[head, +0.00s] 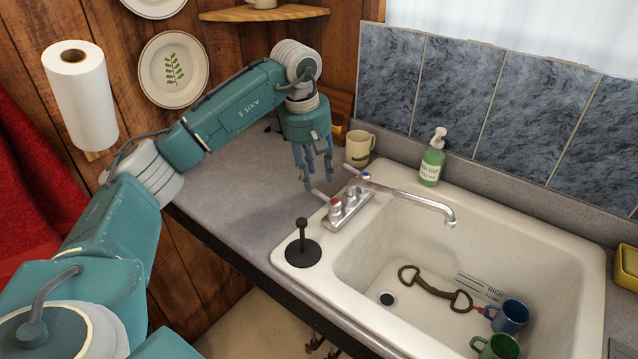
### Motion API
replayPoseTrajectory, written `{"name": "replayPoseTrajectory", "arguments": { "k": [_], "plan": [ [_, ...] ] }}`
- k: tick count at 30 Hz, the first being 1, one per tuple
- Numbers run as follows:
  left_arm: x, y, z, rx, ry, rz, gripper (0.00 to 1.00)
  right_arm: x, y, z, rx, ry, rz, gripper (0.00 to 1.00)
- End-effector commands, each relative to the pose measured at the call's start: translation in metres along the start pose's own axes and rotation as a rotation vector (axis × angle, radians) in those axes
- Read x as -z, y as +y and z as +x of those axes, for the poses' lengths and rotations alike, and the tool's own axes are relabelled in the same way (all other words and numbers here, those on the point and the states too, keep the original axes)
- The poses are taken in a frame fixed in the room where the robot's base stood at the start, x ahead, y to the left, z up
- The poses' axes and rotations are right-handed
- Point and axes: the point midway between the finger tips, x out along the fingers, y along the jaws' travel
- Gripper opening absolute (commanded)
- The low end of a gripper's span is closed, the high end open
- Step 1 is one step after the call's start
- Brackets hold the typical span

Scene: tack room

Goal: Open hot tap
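A chrome tap (415,194) stands on the back-left rim of the white sink (590,252), with its spout reaching over the basin. Its hot handle (335,206) has a red cap and a lever pointing up-left. Its cold handle (366,176) has a blue cap and a similar lever. No water shows at the spout. My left gripper (317,183) points down just up-left of the tap, near the hot lever's end. Its fingers are apart and hold nothing. I cannot tell whether a fingertip touches the lever. My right gripper is not in view.
A black plunger-like stopper (302,250) stands on the sink's left corner. A cream mug (359,148) and green soap bottle (433,160) stand behind the tap. A bit (435,289), blue mug (510,316) and green mug (499,347) lie in the basin. The left counter (225,190) is clear.

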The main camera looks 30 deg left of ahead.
Motion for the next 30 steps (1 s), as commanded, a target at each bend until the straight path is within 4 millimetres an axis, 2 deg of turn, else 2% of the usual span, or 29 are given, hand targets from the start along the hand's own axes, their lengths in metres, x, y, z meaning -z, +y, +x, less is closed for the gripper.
{"name": "replayPoseTrajectory", "arguments": {
  "k": [3,9,20,23,26,30],
  "plan": [
    [-0.001,-0.001,0.021,0.004,-0.002,-0.001,0.36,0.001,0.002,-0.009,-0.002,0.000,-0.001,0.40],
    [-0.001,0.000,0.045,0.001,-0.003,-0.001,0.36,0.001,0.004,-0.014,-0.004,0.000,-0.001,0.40],
    [-0.001,0.001,0.052,-0.001,-0.002,0.000,0.36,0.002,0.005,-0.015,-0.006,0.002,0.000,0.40],
    [-0.001,0.001,0.052,-0.001,-0.002,0.000,0.20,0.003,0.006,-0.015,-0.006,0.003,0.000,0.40],
    [-0.001,0.001,0.052,-0.001,-0.003,0.000,0.00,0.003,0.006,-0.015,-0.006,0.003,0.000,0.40],
    [-0.001,0.000,0.052,-0.001,-0.003,0.000,0.00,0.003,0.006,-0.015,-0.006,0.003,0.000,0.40]
  ]
}}
